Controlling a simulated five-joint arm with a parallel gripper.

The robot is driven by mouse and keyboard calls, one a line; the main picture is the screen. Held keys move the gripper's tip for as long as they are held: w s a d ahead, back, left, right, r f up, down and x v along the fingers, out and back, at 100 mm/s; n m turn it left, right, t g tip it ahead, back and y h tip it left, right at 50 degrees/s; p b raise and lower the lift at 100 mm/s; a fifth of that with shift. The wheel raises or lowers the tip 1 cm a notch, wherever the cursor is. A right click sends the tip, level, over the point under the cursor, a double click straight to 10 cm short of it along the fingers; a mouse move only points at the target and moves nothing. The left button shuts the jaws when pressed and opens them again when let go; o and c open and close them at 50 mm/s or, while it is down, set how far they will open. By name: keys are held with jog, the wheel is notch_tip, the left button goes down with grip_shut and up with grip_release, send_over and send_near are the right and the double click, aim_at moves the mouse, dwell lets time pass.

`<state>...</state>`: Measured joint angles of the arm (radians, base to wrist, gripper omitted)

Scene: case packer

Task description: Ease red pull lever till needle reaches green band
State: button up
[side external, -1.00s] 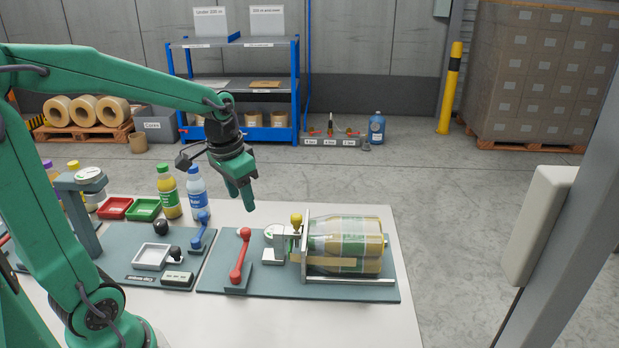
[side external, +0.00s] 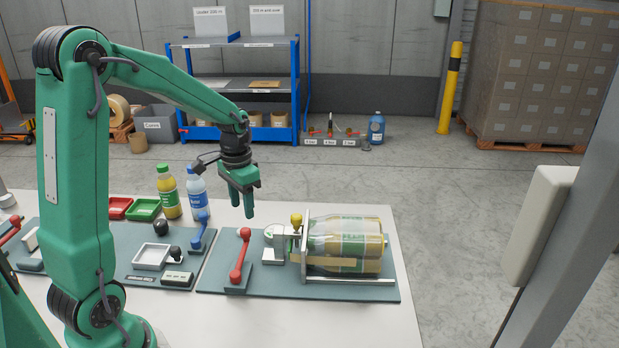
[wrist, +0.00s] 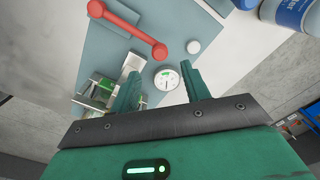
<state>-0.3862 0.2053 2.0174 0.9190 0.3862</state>
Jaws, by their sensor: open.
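The red pull lever (side external: 240,257) stands on the grey-green board, its round knob leaning up and slightly right. It also shows in the wrist view (wrist: 135,27). My gripper (side external: 242,208) is open and empty, pointing down, its tips a little above the lever's knob in the side view. In the wrist view my gripper (wrist: 162,80) shows its two fingers apart, with the lever beyond them. A round white gauge (wrist: 165,78) with a green patch appears between the fingertips in the wrist view. Its needle is too small to read for certain.
Wrapped bottles (side external: 347,242) lie against an upright plate right of the lever. A yellow knob (side external: 296,219) stands beside them. A blue lever (side external: 200,231) and a white tray (side external: 152,257) are left. Bottles (side external: 169,193) stand behind. The table's front is clear.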

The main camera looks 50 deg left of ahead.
aim_at(245, 229)
jog(key=shift+f, duration=3.65)
grip_shut()
